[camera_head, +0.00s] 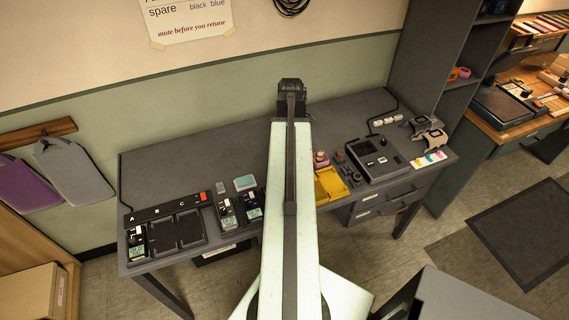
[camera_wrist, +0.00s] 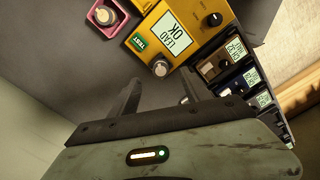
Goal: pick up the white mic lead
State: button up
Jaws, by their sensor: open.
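I cannot make out a white mic lead for certain in either view. My gripper (camera_wrist: 160,88) is open in the wrist view, its two dark fingers apart with nothing seen between them. Just beyond the fingers is a yellow tester (camera_wrist: 188,30) whose screen reads "LEAD OK", with a green TEST label and a pale round knob or plug at its near corner. A pink holder (camera_wrist: 105,15) with a pale round top stands to its left. In the head view my raised arm crosses the middle of the bench and hides part of it; the fingers do not show there.
The grey bench (camera_head: 345,112) runs along the wall. A labelled black strip (camera_head: 165,208) and small devices with screens lie at its left. A yellow tray (camera_head: 330,184) and a dark grey machine (camera_head: 376,157) stand right of my arm. The back of the bench is mostly clear.

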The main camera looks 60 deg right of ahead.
jog(key=shift+w+f+b, duration=0.2)
jog(key=shift+f+b, duration=0.35)
jog(key=shift+f, duration=0.5)
notch_tip(320, 180, down, 5)
jog(key=b, duration=0.5)
jog(key=shift+w+a+f, duration=0.1)
jog(key=shift+f, duration=0.05)
jog(key=shift+r, duration=0.2)
grip_shut()
